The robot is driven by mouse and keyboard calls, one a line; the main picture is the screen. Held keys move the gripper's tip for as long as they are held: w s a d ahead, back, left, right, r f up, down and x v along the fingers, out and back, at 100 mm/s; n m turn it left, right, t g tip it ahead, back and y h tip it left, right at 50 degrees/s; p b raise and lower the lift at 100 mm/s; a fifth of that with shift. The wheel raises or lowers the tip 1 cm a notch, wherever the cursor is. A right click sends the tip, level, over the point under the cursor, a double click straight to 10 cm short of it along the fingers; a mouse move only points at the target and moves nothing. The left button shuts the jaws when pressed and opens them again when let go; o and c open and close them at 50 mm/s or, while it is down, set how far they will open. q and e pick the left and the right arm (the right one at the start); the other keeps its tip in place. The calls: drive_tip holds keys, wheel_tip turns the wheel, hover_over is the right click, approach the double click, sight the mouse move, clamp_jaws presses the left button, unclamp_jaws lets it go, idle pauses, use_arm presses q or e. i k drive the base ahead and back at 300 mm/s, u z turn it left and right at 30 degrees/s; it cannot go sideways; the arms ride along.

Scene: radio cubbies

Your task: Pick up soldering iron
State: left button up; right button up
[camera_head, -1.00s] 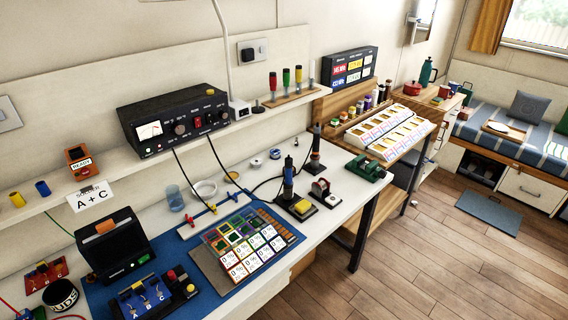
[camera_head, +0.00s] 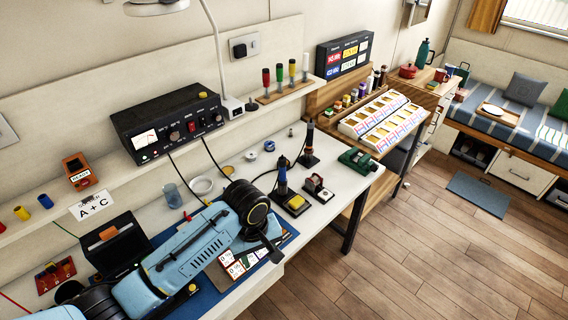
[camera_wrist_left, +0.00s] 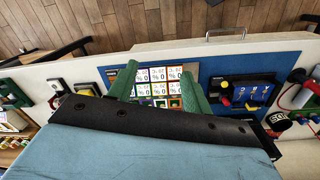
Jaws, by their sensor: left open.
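The soldering iron (camera_head: 282,178), with a blue handle, stands upright in its holder in the head view. The holder's dark base carries a yellow sponge (camera_head: 297,202). My left arm reaches in from the lower left over the bench, and its gripper (camera_head: 270,250) is to the left of and nearer than the iron, apart from it. In the wrist view the green fingers of my left gripper (camera_wrist_left: 158,85) are spread and empty above the printed card grid (camera_wrist_left: 158,75). I cannot make out the iron clearly in the wrist view. My right gripper is not in view.
A second dark tool (camera_head: 309,142) stands upright behind the iron. A small red-and-black device (camera_head: 318,188) and a green device (camera_head: 358,160) are to its right. A black power supply (camera_head: 168,122) sits on the shelf. A white roll (camera_head: 201,186) lies behind my arm.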

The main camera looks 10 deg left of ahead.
sight(282, 179)
drive_tip(key=i, duration=1.3)
